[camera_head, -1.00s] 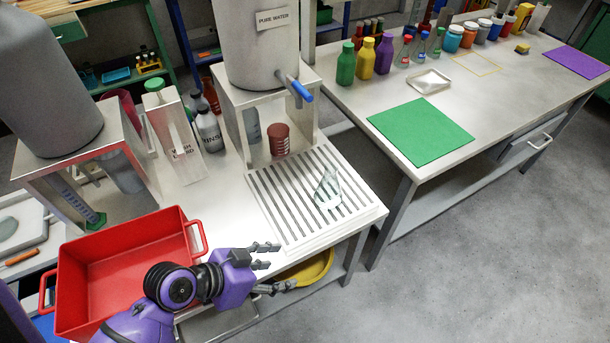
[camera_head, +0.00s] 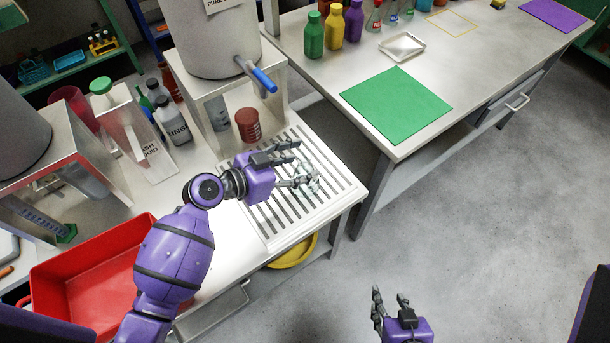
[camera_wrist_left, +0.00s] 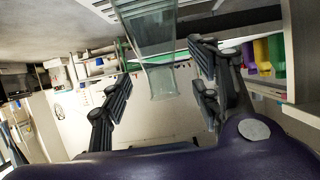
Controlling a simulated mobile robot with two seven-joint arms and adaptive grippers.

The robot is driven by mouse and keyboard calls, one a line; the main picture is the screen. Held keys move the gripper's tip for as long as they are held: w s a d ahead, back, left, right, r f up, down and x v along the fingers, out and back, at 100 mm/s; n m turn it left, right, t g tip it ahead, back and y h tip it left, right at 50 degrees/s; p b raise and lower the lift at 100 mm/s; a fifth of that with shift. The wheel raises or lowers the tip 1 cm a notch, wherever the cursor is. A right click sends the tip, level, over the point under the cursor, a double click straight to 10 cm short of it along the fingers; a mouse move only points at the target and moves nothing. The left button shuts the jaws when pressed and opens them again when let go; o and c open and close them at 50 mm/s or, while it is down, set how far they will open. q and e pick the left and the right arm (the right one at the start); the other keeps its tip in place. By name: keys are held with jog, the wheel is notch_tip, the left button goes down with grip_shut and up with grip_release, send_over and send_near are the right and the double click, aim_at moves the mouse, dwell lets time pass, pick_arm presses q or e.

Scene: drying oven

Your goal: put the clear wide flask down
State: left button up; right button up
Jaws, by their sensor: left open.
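The clear wide flask (camera_head: 312,183) stands on the slatted drain rack, partly hidden behind the fingers in the head view. My left gripper (camera_head: 297,163) is at the flask with its fingers spread. In the left wrist view the clear flask (camera_wrist_left: 157,50) shows between the two open fingers (camera_wrist_left: 163,75), with a visible gap on each side. My right gripper (camera_head: 391,298) is open and empty over the floor at the bottom of the head view.
The drain rack (camera_head: 262,213) lies under the tank's blue-handled tap (camera_head: 262,80). A dark red beaker (camera_head: 248,126) stands just behind it. A red tray (camera_head: 75,262) is left of my arm. The green mat (camera_head: 396,105) on the other table is bare.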

pick_arm(q)
jog(key=shift+d+f, duration=0.15)
grip_shut()
dwell(0.6)
